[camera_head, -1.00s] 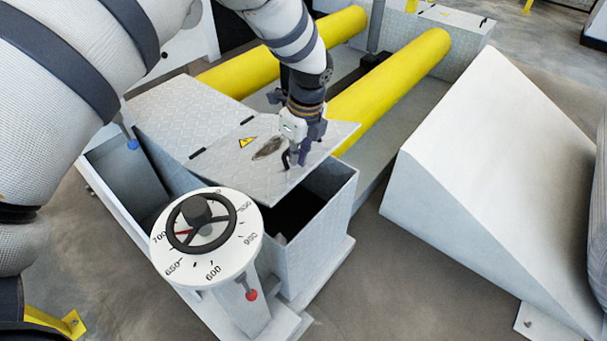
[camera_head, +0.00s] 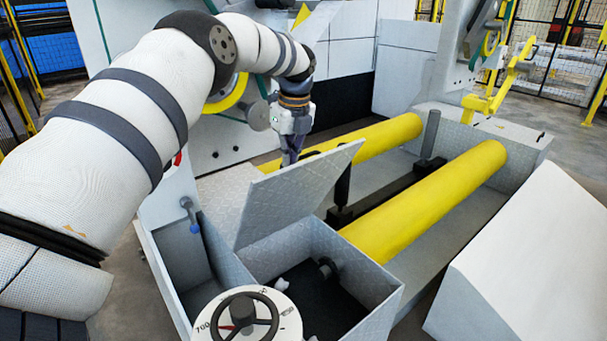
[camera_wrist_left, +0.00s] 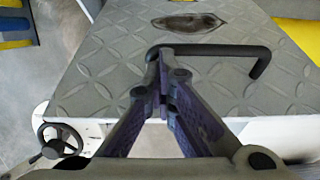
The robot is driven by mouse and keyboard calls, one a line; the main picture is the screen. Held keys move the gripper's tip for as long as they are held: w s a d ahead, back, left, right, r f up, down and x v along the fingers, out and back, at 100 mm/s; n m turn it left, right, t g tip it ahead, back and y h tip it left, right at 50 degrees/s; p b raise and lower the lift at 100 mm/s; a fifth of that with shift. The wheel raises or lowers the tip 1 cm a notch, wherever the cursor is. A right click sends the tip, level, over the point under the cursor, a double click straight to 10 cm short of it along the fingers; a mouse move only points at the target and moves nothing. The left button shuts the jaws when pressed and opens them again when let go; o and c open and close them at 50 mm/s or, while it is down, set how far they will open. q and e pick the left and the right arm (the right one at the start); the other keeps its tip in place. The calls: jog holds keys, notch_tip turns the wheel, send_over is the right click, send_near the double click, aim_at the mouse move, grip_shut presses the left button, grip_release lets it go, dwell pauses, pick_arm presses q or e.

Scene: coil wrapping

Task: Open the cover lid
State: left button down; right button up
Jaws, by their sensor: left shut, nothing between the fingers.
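The grey diamond-plate cover lid (camera_head: 296,195) is tilted up steeply from its box (camera_head: 382,318), and the box's dark inside shows. My left gripper (camera_head: 290,155) is at the lid's raised edge, on its far side, with its fingertips partly hidden by the lid in the head view. In the left wrist view, the lid's outer face (camera_wrist_left: 110,55) carries a black bar handle (camera_wrist_left: 220,50). The left gripper's fingers (camera_wrist_left: 162,85) are shut, with their tips at the handle's left end. I cannot tell whether they touch it. My right gripper is not in view.
A white dial with a black handwheel (camera_head: 245,318) stands in front of the box. Yellow rollers (camera_head: 430,200) lie behind and to the right. A white sloped block (camera_head: 540,270) is at the right. A dark knob (camera_head: 328,268) shows inside the box.

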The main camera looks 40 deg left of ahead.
pick_arm(q)
jog(key=shift+s+a+f, duration=0.15)
jog(key=shift+a, duration=0.4)
